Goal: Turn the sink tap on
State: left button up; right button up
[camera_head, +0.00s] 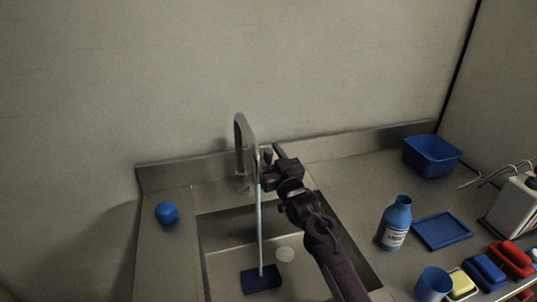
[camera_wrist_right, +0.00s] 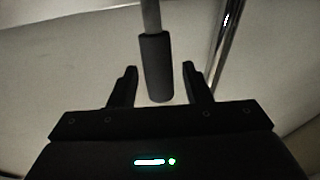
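The metal tap (camera_head: 241,150) rises from the back of the sink (camera_head: 225,262), its spout bending over the basin. My right gripper (camera_head: 268,158) is just right of the tap, its arm reaching in from the lower right. In the right wrist view my right gripper (camera_wrist_right: 160,85) is open. A dark cylindrical grip (camera_wrist_right: 158,70) on a grey rod, which looks like the tap's lever, lies between its fingers with gaps showing on both sides. A shiny metal tube (camera_wrist_right: 222,40) passes to the right. My left gripper is not in view.
At right are a blue bottle (camera_head: 396,222), blue tray (camera_head: 442,231), blue tub (camera_head: 432,155) and blue cup (camera_head: 433,284).

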jog(key=p+v, duration=0.4)
jog(key=v, duration=0.2)
jog(key=shift+s, duration=0.25)
jog(key=shift+s+d+f, duration=0.25)
jog(key=shift+s+d, duration=0.05)
jog(key=shift+s, duration=0.3)
